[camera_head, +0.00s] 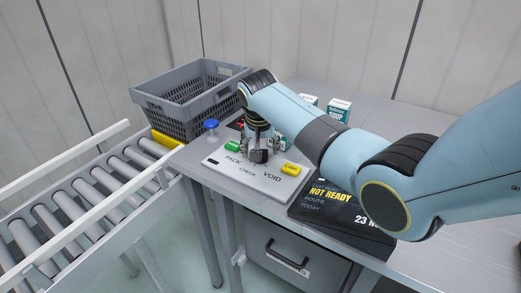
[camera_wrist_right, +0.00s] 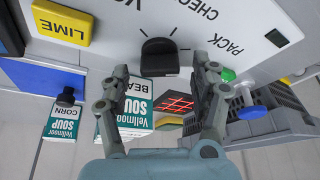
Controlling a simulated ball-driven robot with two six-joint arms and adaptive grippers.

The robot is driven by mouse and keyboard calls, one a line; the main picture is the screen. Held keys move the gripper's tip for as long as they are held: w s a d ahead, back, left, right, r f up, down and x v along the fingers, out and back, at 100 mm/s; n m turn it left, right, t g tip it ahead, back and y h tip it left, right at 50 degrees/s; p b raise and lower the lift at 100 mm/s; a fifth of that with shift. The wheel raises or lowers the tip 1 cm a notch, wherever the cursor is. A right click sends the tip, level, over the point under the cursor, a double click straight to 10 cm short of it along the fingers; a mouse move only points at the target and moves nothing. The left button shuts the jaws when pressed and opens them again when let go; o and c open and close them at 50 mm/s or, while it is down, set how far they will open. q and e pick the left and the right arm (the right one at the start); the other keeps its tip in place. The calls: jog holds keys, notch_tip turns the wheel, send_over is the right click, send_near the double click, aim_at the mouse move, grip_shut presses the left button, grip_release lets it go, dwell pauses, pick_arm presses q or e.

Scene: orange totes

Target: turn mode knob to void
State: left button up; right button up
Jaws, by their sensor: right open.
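The white panel (camera_head: 222,166) carries the printed words PACK, CHECK and VOID. The black mode knob (camera_head: 259,156) is partly covered by my right gripper (camera_head: 262,143) in the head view. In the right wrist view the knob (camera_wrist_right: 160,57) shows as a black rounded block, with short tick marks on the panel (camera_wrist_right: 265,22) near it. My right gripper (camera_wrist_right: 161,72) is open, with one finger on each side of the knob and visible gaps to both. I cannot tell which word the knob points at. My left gripper is in neither view.
A yellow LIME block (camera_head: 291,169) and a green block (camera_head: 232,146) sit on the panel. A blue-capped container (camera_head: 211,125) and grey crate (camera_head: 190,95) stand behind. Soup cartons (camera_head: 338,110) are at the back. A dark display (camera_head: 325,205) lies right; a roller conveyor (camera_head: 85,190) runs left.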

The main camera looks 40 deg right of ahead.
jog(key=shift+w+d+f, duration=0.1)
jog(key=shift+d+f, duration=0.05)
jog(key=shift+f, duration=0.25)
